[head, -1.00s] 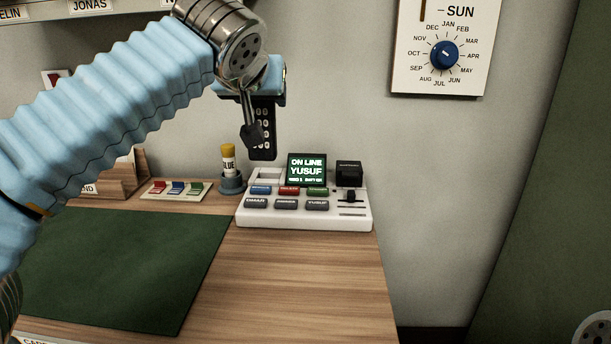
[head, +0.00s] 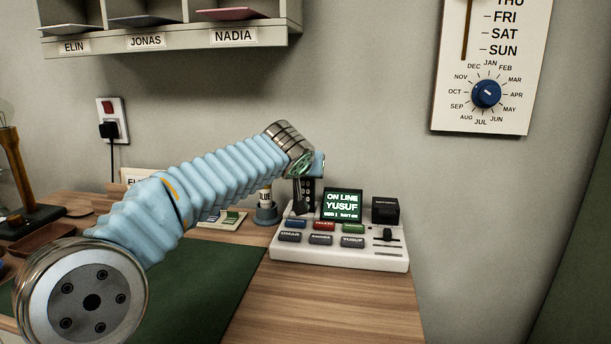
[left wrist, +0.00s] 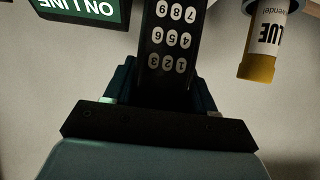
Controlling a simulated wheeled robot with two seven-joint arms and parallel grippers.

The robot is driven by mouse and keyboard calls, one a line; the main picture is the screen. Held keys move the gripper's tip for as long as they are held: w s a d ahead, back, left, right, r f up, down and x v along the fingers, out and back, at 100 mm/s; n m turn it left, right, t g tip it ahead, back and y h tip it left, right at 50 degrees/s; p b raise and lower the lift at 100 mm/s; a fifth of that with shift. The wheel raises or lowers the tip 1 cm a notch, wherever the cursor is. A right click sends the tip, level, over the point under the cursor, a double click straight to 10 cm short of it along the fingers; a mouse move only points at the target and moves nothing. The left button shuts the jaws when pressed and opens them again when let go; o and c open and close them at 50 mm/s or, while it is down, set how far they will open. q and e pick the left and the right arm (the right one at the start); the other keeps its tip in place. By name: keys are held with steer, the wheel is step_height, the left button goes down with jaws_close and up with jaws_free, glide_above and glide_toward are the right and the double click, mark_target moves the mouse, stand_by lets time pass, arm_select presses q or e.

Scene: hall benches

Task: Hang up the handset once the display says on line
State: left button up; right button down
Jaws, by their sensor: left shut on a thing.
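The display (head: 342,205) on the white phone console (head: 340,259) reads ON LINE and YUSUF in green-lit text. It shows upside down in the left wrist view (left wrist: 82,8). My left gripper (head: 308,187) is shut on the black handset (head: 309,198), whose keypad also shows in the left wrist view (left wrist: 172,38). The handset is upright over the console's left back corner, left of the display. My arm hides part of it, and I cannot tell whether its lower end touches the console. My right gripper is not in view.
A glue stick (head: 265,195) in a blue holder stands just left of the console. A black block (head: 385,210) and a slider (head: 387,235) are on the console's right. A dark green mat (head: 220,290) covers the desk's left; bare wood lies in front of the console.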

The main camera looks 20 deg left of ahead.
arm_select(q)
steer(key=shift+f, duration=0.35)
steer(key=shift+f, duration=0.15)
steer(key=o, duration=1.2)
steer(key=b+v, duration=0.1)
steer(key=v, duration=1.1)
steer(key=shift+s, duration=0.1)
